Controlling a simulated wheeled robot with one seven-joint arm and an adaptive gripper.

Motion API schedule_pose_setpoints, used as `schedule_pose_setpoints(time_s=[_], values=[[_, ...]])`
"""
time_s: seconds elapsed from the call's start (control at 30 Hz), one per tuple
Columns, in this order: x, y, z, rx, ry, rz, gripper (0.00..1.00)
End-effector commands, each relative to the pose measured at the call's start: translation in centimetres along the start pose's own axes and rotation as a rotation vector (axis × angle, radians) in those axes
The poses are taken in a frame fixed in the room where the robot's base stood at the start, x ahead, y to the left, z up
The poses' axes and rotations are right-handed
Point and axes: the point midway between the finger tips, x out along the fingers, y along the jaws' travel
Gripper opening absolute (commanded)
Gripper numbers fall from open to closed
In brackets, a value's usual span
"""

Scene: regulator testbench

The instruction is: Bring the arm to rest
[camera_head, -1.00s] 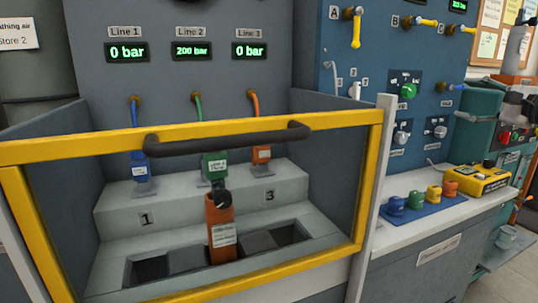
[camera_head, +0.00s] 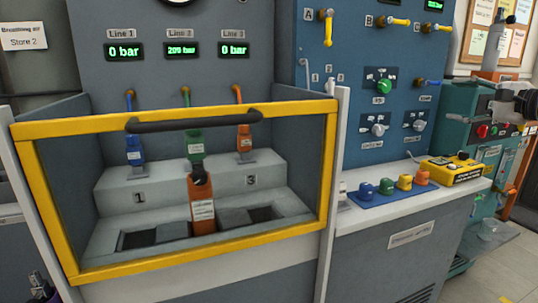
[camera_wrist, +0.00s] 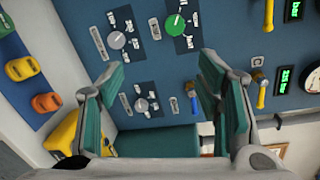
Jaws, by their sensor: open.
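My gripper (camera_wrist: 160,85) shows in the wrist view with its two teal-padded fingers wide apart and nothing between them. Beyond the fingers is the blue valve panel (camera_wrist: 75,15), turned in this view, with a green knob (camera_wrist: 176,25) and grey knobs. No contact between the fingers and the panel shows. I cannot clearly make out my gripper in the head view.
A yellow-framed guard (camera_head: 325,190) with a dark handle stands before the test bay. An orange cylinder (camera_head: 202,210) stands inside. Coloured caps (camera_head: 404,182) sit on a blue mat, beside a yellow box (camera_head: 455,170). Floor shows at lower right (camera_head: 505,265).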

Motion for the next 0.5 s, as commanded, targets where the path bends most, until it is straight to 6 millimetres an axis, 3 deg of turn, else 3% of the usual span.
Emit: schedule_pose_setpoints(time_s=[0.27, 0.37, 0.5], values=[[2.5, 2.9, 7.2, -0.102, -0.053, 0.171, 0.59], [3.1, 4.7, 10.9, -0.163, -0.077, 0.259, 0.59], [2.9, 8.5, 18.0, -0.301, -0.127, 0.432, 0.59]])
